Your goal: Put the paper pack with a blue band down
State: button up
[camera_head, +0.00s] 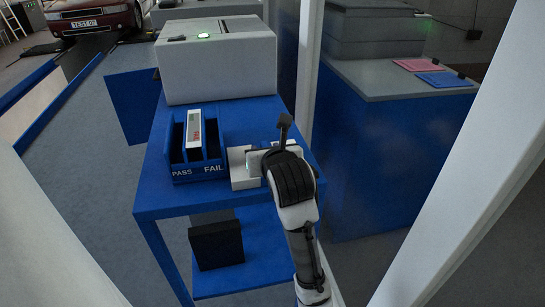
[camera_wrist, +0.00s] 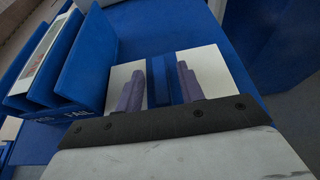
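The paper pack with a blue band (camera_wrist: 214,69) is white, with the blue band across its middle. It lies low over or on the blue table (camera_head: 160,197); I cannot tell whether it touches the top. In the head view the white pack (camera_head: 240,172) shows to the left of my wrist, partly hidden by it. In the head view the fingers are hidden behind my wrist.
A blue two-slot holder marked PASS and FAIL (camera_head: 200,173) stands left of the pack, with a booklet (camera_head: 194,130) upright in it. A large grey printer-like box (camera_head: 215,65) stands behind. A blue counter (camera_head: 385,150) is to the right, beyond a white post (camera_head: 307,70).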

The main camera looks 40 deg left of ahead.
jog(key=b+v, duration=0.7)
jog(key=v, duration=0.4)
jog(key=shift+b, duration=0.3)
